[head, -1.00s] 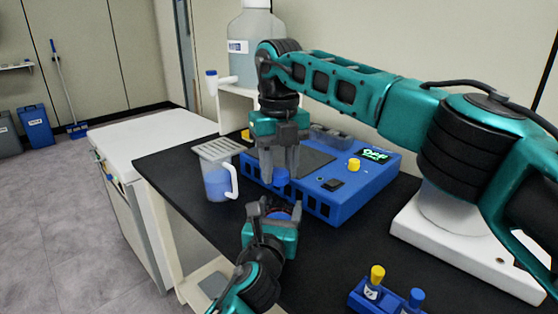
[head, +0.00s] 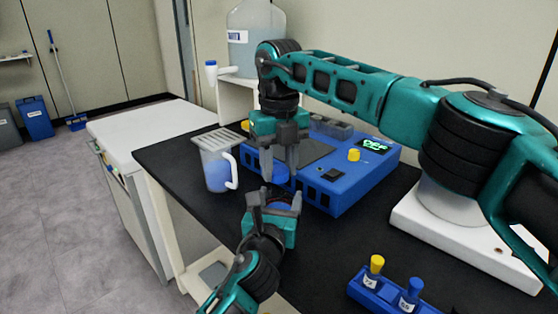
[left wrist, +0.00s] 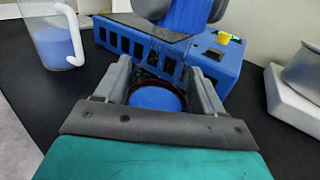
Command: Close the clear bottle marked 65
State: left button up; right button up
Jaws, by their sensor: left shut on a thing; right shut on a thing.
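My left gripper (head: 273,194) is shut on a small round bottle, seen from above in the left wrist view (left wrist: 157,98) as a blue disc inside a dark, reddish rim. Its walls are mostly hidden by the fingers, and no 65 mark is readable. My right gripper (head: 280,170) comes from above and is shut on a blue cap (head: 281,174). The cap is just above the left fingertips in the head view. It also shows large at the top of the left wrist view (left wrist: 186,16). I cannot tell whether cap and bottle touch.
A blue device (head: 335,190) with a lit display and yellow knob stands right behind the grippers. A clear jug (head: 218,172) of blue liquid stands to their left. A blue rack (head: 372,293) with yellow- and blue-topped items is at front right. A white base (head: 450,240) stands at right.

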jog(key=shift+f, duration=0.5)
dwell(0.4)
jog(key=m, duration=0.4)
jog(key=shift+m, duration=0.3)
jog(key=m, duration=0.3)
jog(key=shift+a+m, duration=0.1)
jog(key=shift+m, duration=0.2)
jog(key=m, duration=1.4)
jog(key=shift+w+f, duration=0.1)
jog(key=m, duration=0.7)
jog(key=shift+m, duration=0.4)
